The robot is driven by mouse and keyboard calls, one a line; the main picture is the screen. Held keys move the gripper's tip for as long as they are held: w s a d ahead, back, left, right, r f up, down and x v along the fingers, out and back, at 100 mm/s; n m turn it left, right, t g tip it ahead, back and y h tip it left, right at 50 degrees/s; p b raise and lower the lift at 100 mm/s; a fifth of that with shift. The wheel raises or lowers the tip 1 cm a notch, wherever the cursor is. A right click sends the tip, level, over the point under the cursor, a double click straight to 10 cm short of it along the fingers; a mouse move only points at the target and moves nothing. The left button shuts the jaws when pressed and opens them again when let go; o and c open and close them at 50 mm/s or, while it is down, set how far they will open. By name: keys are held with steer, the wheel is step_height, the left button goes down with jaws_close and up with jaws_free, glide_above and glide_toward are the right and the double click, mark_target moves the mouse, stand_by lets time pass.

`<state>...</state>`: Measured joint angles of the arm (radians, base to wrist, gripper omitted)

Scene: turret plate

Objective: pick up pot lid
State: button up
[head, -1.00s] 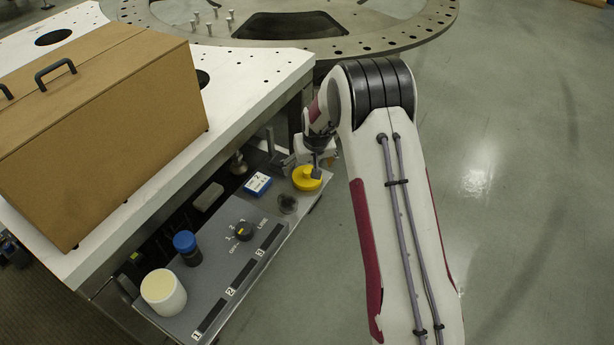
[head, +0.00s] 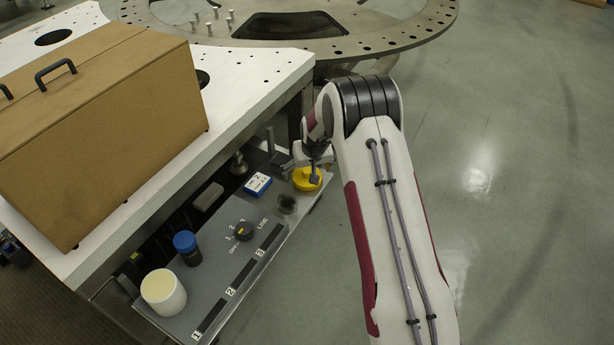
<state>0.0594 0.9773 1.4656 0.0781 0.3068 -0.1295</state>
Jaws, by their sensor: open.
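I cannot tell for certain which thing is the pot lid. A round yellow piece (head: 303,184) lies at the far right end of the grey shelf (head: 215,255). A dark pot with a blue lid (head: 184,241) and a white jar with a cream top (head: 163,293) stand upright at the near left end. My gripper (head: 315,179) is over the yellow piece, pointing down, and hides part of it. I cannot tell whether they touch. Its jaws are open, with nothing seen held.
A black knob (head: 244,231), a blue-and-white box (head: 257,184) and a small dark round cup (head: 287,203) are on the shelf. A large brown case (head: 110,120) stands on the white table (head: 285,65) to the left. Open floor (head: 530,200) lies to the right.

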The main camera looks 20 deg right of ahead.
mark_target(306, 171)
steer(key=shift+w+f, duration=0.15)
steer(key=shift+f, duration=0.1)
stand_by(0.3)
steer(key=c, duration=1.2)
steer(key=shift+r, duration=0.1)
steer(key=shift+r, duration=4.9)
steer(key=shift+a, duration=0.1)
